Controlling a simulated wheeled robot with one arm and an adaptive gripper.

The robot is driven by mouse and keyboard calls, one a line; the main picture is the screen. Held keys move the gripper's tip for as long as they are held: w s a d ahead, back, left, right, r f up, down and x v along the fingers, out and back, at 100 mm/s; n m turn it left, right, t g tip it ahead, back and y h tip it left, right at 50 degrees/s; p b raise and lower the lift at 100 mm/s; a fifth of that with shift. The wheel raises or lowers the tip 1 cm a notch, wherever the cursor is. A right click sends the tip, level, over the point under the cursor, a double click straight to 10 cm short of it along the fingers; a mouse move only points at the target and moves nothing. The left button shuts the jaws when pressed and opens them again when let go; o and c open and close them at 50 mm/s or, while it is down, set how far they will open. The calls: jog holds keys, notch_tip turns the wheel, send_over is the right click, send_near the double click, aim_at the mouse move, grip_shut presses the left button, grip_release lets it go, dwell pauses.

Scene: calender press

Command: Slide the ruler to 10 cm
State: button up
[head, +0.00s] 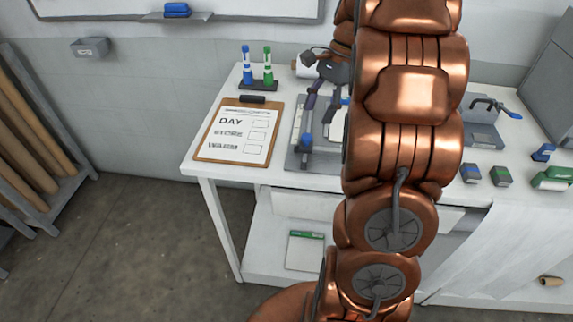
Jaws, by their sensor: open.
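A grey metal device with a flat base (298,160) and a blue-tipped handle (306,140) stands on the white table, left of my copper-coloured arm. I cannot make out a ruler or its scale; my arm covers much of this device. My gripper (328,68) is small and dark in the head view, at the far side of the table above the device. It is open, partly hidden by my arm, and I see nothing held in it. I cannot tell whether it touches anything.
A clipboard (238,150) lies left of the device, with blue and green markers (257,84) in a stand behind it. Small blocks (501,176) and a grey press with a blue-tipped lever (482,136) are right of my arm.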

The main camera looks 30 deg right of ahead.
jog(key=s+a+f+n+h, duration=0.1)
jog(key=s+a+n, duration=0.3)
jog(key=a, duration=0.3)
jog(key=s+a+f+n+g+h+b, duration=0.1)
jog(key=s+a+n, duration=0.3)
jog(key=a, duration=0.4)
jog(key=shift+s, duration=0.65)
jog(key=shift+a+f, duration=0.1)
